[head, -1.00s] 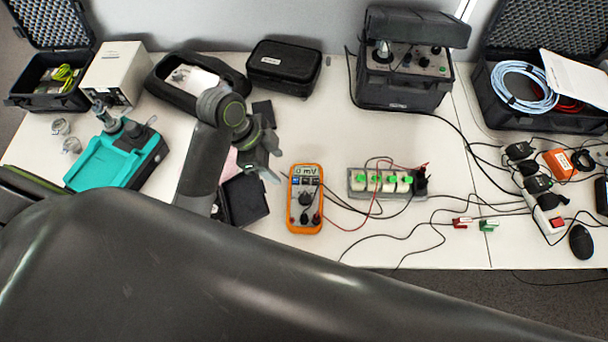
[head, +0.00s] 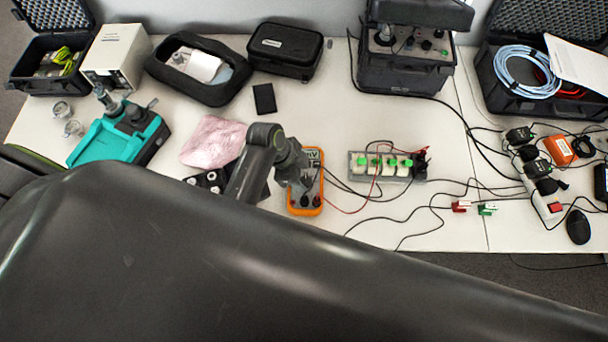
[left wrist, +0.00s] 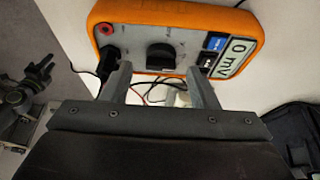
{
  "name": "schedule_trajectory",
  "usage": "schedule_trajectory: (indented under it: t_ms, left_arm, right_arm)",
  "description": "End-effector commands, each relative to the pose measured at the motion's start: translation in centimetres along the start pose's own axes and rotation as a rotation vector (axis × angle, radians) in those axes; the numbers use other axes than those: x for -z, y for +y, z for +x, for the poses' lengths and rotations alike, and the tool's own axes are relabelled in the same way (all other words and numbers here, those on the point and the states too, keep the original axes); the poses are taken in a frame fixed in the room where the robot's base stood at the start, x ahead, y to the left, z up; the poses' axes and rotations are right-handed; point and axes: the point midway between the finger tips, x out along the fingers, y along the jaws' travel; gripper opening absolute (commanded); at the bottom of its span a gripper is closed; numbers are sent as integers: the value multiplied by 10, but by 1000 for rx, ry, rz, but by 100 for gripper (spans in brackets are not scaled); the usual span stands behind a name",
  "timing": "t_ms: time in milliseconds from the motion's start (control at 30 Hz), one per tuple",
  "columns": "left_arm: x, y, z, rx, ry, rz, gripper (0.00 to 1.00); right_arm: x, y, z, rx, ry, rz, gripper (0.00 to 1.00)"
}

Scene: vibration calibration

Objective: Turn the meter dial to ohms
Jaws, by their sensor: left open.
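The orange multimeter (head: 313,207) lies on the table, partly hidden by my left gripper in the head view. In the left wrist view the meter (left wrist: 180,7) shows its black round dial (left wrist: 161,57), and its display (left wrist: 235,55) reads 0 mV. A black plug sits in a jack beside a free red jack. My left gripper (head: 300,183) is over the meter. In the left wrist view its two fingers (left wrist: 160,85) are open and empty, spread to either side of the dial; contact with it cannot be told. My right gripper is not in view.
A terminal block (head: 385,176) with green tops and leads stands right of the meter. A pink cloth (head: 212,142) and a teal device (head: 110,143) are at left. Black cases line the back. Bare table lies behind the meter.

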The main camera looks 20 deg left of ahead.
Motion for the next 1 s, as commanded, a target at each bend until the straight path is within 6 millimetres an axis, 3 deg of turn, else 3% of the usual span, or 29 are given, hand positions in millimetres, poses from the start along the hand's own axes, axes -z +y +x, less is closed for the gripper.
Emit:
schedule_trajectory:
  t_ms: [200,533,867,1000]
  left_arm:
    - [1,0,16,-1,1,-1,54]
    - [0,0,18,1,1,0,54]
    - [0,0,18,1,0,0,11]
    - [0,0,18,-1,0,4,10]
  right_arm:
    - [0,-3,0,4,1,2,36]
    - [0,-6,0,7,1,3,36]
    - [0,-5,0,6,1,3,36]
    - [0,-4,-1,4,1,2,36]
